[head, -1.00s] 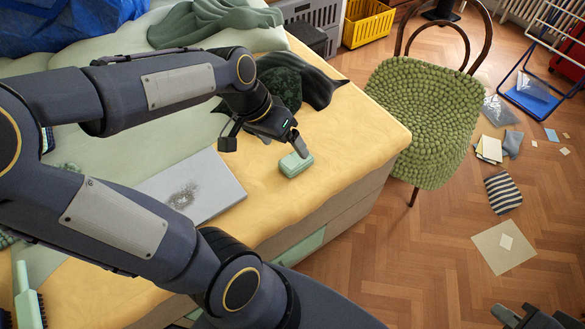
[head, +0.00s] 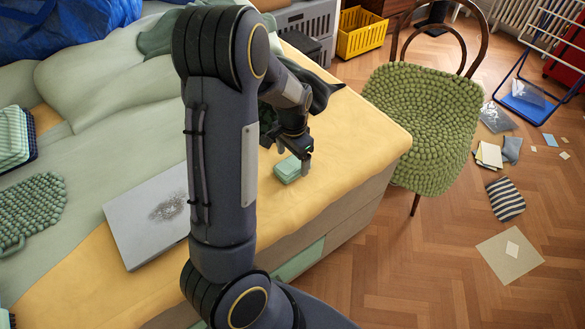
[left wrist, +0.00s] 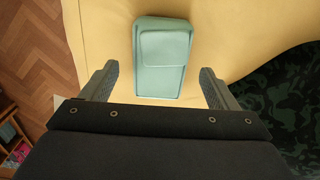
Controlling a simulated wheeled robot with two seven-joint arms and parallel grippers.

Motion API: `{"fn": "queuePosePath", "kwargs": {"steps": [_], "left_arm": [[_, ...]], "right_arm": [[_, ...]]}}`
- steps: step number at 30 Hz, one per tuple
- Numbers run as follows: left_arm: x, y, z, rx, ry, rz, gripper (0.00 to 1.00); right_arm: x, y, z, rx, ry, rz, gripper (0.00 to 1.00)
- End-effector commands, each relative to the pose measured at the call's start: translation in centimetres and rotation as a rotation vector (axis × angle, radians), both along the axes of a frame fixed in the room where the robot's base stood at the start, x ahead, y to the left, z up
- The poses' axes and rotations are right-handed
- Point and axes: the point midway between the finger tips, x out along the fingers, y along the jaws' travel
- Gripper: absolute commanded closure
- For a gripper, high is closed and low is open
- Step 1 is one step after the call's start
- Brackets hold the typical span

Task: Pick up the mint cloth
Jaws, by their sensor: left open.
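In the left wrist view the mint cloth (left wrist: 162,50) lies between and partly beyond the two spread fingers. My left gripper (head: 304,157) is open and empty at the cloth's upper right side in the head view; its open fingers also show in the left wrist view (left wrist: 157,82). I cannot tell whether a finger touches the cloth. My right gripper is not in view.
A grey flat box (head: 145,215) with a dark smudge lies on the bed to the left. Dark green patterned cloth (left wrist: 285,105) lies close beside my left gripper. A green knobbly chair (head: 425,120) stands right of the bed. Papers and a striped pouch (head: 505,198) lie on the floor.

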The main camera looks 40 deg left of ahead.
Motion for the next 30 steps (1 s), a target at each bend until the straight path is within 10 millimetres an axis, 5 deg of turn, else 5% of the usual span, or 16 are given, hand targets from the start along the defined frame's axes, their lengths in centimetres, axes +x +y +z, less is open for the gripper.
{"fn": "queuePosePath", "kwargs": {"steps": [11, 22, 30], "left_arm": [[-0.04, 0.01, -1.59, 0.000, -0.001, 0.001, 0.18], [-0.04, 0.00, -1.57, 0.000, -0.001, 0.001, 0.64], [-0.03, 0.01, -1.46, 0.000, -0.001, 0.001, 0.67]], "right_arm": [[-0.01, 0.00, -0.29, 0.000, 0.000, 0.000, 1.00], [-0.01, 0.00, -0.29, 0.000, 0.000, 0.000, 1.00], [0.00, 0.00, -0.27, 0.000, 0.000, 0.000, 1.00]]}}
